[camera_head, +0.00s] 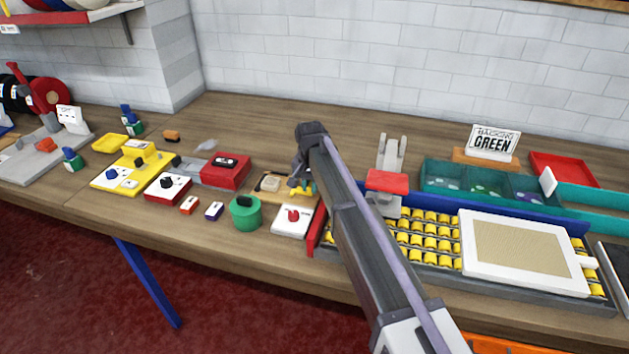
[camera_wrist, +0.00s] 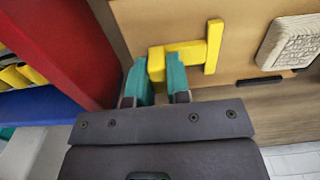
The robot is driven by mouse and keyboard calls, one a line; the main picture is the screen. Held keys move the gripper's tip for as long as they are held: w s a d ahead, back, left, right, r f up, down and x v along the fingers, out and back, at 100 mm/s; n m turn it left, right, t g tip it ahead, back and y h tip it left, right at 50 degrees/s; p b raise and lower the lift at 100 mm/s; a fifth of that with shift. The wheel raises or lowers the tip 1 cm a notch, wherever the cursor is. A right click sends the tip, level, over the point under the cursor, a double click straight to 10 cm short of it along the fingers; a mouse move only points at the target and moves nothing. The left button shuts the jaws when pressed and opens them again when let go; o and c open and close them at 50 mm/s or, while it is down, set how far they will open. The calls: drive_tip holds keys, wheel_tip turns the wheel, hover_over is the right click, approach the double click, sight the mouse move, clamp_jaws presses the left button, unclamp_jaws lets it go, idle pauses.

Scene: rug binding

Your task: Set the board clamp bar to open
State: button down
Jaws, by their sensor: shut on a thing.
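The board clamp bar looks to be the yellow T-shaped piece (camera_wrist: 213,48) on a tan board (camera_wrist: 150,22) in the wrist view. My gripper (camera_wrist: 159,72) has its teal fingers on either side of the yellow piece's near end and is shut on it. In the head view my gripper (camera_head: 303,184) reaches down at the small tan board (camera_head: 262,194), left of the roller tray. My arm and gripper hide much of the board there, and only bits of yellow show. I cannot tell which setting the bar is at.
A pale textured pad (camera_wrist: 289,42) lies on the board. A red wall (camera_wrist: 65,45) stands close beside my gripper. In the head view a green pot (camera_head: 245,214), a white box with a red knob (camera_head: 293,219) and a red box (camera_head: 226,171) crowd the board.

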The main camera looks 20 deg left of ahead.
drive_tip(key=shift+d, duration=0.25)
drive_tip(key=c, duration=1.1)
unclamp_jaws()
drive_tip(key=shift+d, duration=0.15)
